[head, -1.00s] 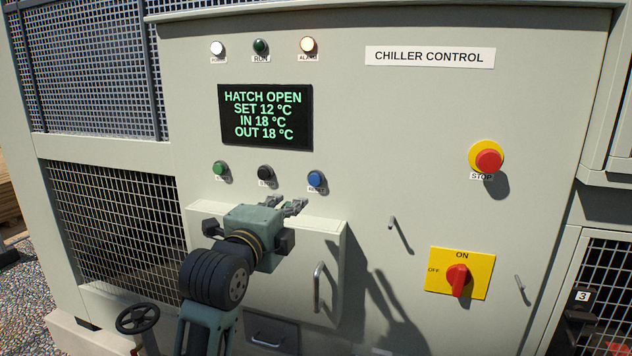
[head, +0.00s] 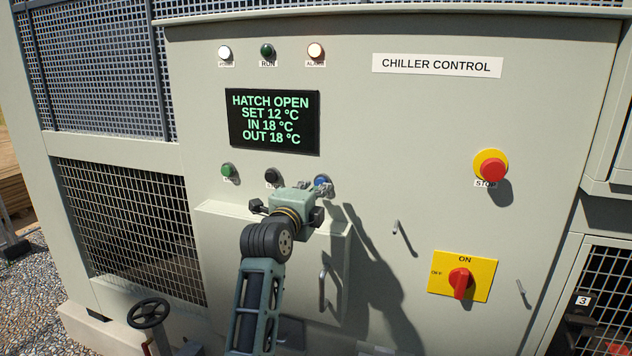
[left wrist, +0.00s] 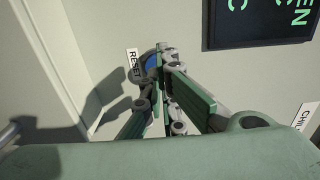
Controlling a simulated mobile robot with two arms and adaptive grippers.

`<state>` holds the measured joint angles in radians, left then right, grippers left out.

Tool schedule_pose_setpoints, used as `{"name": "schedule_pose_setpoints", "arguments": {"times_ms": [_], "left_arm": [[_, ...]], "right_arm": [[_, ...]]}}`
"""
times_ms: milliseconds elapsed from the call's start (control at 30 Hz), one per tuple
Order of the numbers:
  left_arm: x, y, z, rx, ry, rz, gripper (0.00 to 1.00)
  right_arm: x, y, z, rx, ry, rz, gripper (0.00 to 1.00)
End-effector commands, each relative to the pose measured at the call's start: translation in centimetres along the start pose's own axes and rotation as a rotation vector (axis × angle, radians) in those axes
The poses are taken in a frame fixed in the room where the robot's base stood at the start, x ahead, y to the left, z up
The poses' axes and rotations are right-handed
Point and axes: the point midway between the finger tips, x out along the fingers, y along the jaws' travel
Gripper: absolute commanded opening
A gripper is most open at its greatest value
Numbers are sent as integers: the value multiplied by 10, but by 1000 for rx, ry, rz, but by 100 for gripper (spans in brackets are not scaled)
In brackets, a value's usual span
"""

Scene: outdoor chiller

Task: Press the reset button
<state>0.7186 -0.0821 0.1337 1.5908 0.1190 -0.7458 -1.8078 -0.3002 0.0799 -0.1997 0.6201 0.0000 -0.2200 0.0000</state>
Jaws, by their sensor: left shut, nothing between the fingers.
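The blue reset button (head: 321,181) is on the chiller panel, below the right end of the display and partly hidden by my left gripper (head: 315,187). In the left wrist view the blue button (left wrist: 152,62) shows beside its RESET label (left wrist: 133,66), behind my fingertips. The left gripper is shut and empty, with its fingertips right at the button. I cannot tell whether they touch it or whether it is pressed in. My right gripper is not in view.
A green button (head: 227,170) and a black button (head: 271,175) are to the left. The display (head: 273,122) reads HATCH OPEN. A box with a handle (head: 323,287) juts out below. The red stop button (head: 492,169) and red rotary switch (head: 460,282) are farther right.

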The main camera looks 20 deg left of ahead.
Motion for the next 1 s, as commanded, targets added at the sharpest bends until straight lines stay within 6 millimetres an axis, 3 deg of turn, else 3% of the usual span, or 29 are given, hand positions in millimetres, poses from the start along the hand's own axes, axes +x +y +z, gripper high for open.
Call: {"name": "schedule_pose_setpoints", "arguments": {"times_ms": [200, 633, 1000], "left_arm": [[15, -1, 0, -1, 0, 0, 0], [18, 0, 0, 1, -1, -1, 0], [37, -1, 2, 3, -2, -3, 0]], "right_arm": [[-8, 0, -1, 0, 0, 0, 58], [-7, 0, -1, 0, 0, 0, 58], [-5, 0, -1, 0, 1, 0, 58]]}}
